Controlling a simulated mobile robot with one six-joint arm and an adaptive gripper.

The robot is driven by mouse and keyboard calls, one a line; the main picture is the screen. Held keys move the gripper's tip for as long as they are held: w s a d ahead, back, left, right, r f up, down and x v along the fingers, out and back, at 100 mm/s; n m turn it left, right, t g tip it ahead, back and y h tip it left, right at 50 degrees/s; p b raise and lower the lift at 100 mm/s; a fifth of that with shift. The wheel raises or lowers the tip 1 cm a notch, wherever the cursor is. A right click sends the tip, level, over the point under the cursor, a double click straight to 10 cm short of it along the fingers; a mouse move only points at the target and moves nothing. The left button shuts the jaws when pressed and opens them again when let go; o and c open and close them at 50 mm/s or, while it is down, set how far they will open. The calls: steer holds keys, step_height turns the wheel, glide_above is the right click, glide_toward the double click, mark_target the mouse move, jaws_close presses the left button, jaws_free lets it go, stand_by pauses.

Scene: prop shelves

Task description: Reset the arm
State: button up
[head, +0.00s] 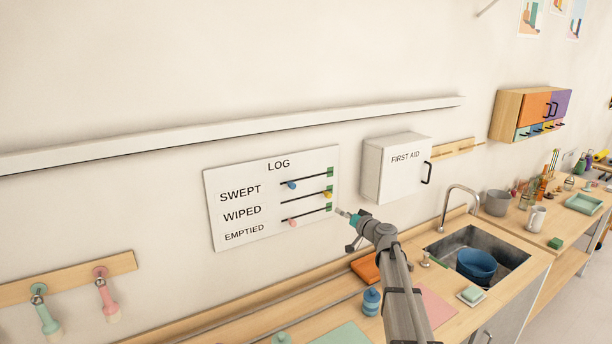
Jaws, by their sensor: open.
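My gripper (352,231) is at the end of my raised arm, right of centre in the head view. It is in the air above the counter, just right of the lower right corner of the white LOG board (228,208), with nothing seen in it. The board has three sliders on rods: a blue knob (292,185) left of middle on SWEPT, a yellow knob (327,195) near the right end on WIPED, and a pink knob (293,222) toward the left on EMPTIED. I cannot tell whether the gripper touches the board.
A white FIRST AID cabinet (392,180) hangs on the wall right of the board. Below are a wooden counter (440,283), a blue bottle (371,302) and a sink (450,243) holding a blue bowl (477,264). The space above the counter left of my arm looks clear.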

steer(key=s+a+f+n+g+b, duration=0.1)
steer(key=s+a+f+g, duration=0.2)
steer(key=s+f, duration=0.25)
steer(key=s+a+f+n+g+h+b, duration=0.1)
steer(key=s+a+f+g, duration=0.25)
steer(key=s, duration=0.35)
steer(key=s+a+f+n+g+b, duration=0.1)
steer(key=s+a+f+g, duration=0.15)
steer(key=s+f, duration=0.4)
steer(key=s+d+f+m+g+h+b, duration=0.1)
steer(key=s+d+f+g+h, duration=0.2)
steer(key=s, duration=0.7)
steer(key=s+d+f+m+g+h+b, duration=0.1)
steer(key=s+d+f+g+h+b, duration=0.1)
steer(key=s, duration=0.8)
steer(key=shift+d+f+g+h, duration=0.5)
steer(key=shift+d+f+h, duration=0.3)
steer(key=shift+f+h, duration=0.7)
steer(key=shift+f, duration=0.15)
